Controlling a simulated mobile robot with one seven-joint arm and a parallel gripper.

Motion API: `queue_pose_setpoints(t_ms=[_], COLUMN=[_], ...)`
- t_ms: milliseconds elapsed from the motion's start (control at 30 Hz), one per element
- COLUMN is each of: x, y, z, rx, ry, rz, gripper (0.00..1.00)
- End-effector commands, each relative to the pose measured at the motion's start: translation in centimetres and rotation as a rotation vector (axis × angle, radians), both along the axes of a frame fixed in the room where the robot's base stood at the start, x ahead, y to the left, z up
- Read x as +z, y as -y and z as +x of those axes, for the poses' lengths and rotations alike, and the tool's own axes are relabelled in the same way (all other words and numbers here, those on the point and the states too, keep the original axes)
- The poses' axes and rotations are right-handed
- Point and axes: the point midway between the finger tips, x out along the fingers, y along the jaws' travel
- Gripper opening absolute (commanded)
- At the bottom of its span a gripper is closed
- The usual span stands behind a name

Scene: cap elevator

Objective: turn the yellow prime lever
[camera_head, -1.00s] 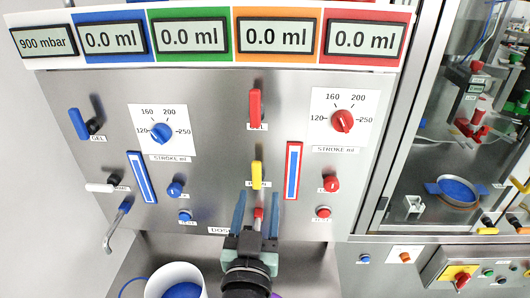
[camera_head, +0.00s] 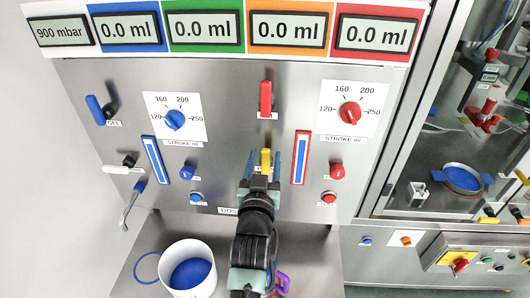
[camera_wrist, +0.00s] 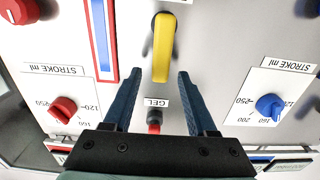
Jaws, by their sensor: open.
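The yellow lever (camera_head: 266,160) sits on the steel panel below the red lever, its lower part close to my gripper. In the wrist view the yellow lever (camera_wrist: 163,50) hangs straight from its pivot, and its free end lies roughly level with and between the two fingertips. My gripper (camera_head: 262,166) is open, with its blue fingers on either side of the lever. A clear gap shows on each side of the lever in the wrist view (camera_wrist: 157,78), and nothing is held. The lever's label is hidden in the head view.
The red lever (camera_head: 265,98) is directly above, and its red end (camera_wrist: 154,121) shows between my fingers. A red-framed slot (camera_head: 300,158) and red knob (camera_head: 337,171) are to the right. A blue knob (camera_head: 188,172) is to the left. A white bucket (camera_head: 188,270) stands below.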

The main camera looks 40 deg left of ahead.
Motion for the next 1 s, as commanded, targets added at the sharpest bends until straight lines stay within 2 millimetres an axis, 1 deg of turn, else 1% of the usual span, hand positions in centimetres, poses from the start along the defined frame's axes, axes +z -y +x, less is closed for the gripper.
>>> queue_pose_setpoints(t_ms=[33, 200, 500, 567, 600, 667, 800, 833, 1000], x=[0.16, 0.11, 0.02, 0.02, 0.03, 0.03, 0.02, 0.03, 0.03], y=[-0.26, -0.62, -0.66, -0.65, -0.65, -0.65, -0.65, -0.65, -0.64], z=[0.38, 0.99, 1.07, 1.07, 1.07, 1.06, 1.06, 1.06, 1.05], rx=[0.000, 0.000, 0.000, 0.000, 0.000, 0.000, 0.000, 0.000, 0.000], ry=[0.001, 0.001, 0.000, 0.000, 0.000, 0.000, 0.000, 0.000, 0.000], rz=[0.001, 0.002, 0.001, 0.001, 0.001, 0.001, 0.001, 0.001, 0.001], gripper=[0.57, 0.57, 0.57, 0.47, 0.40, 0.29, 0.04, 0.00, 0.00])
